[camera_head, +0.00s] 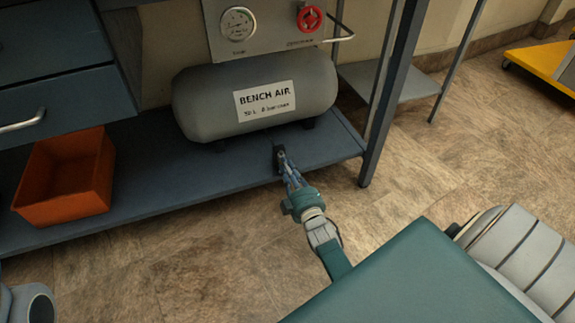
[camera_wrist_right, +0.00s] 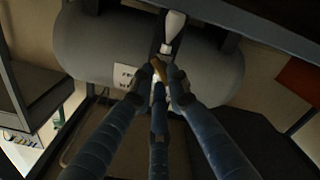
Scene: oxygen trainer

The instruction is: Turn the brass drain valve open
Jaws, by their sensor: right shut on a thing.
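The grey BENCH AIR tank (camera_head: 255,95) lies on its side above the lower bench shelf. My right gripper (camera_head: 281,158) reaches in at the shelf's front edge, just below the tank. In the right wrist view, the three fingers of my right gripper (camera_wrist_right: 158,82) close on the brass drain valve (camera_wrist_right: 158,68) by the tank's underside. The fingertips cover part of the valve, and its turn angle is hard to read. In the head view the brass is not distinct behind the fingers. My left gripper is not in view.
An orange bin (camera_head: 66,178) stands on the blue shelf (camera_head: 225,168), left of the tank. A panel above carries a gauge (camera_head: 238,24) and a red handwheel (camera_head: 309,18). A dark bench leg (camera_head: 390,92) rises right of my arm. Open tiled floor lies beyond it.

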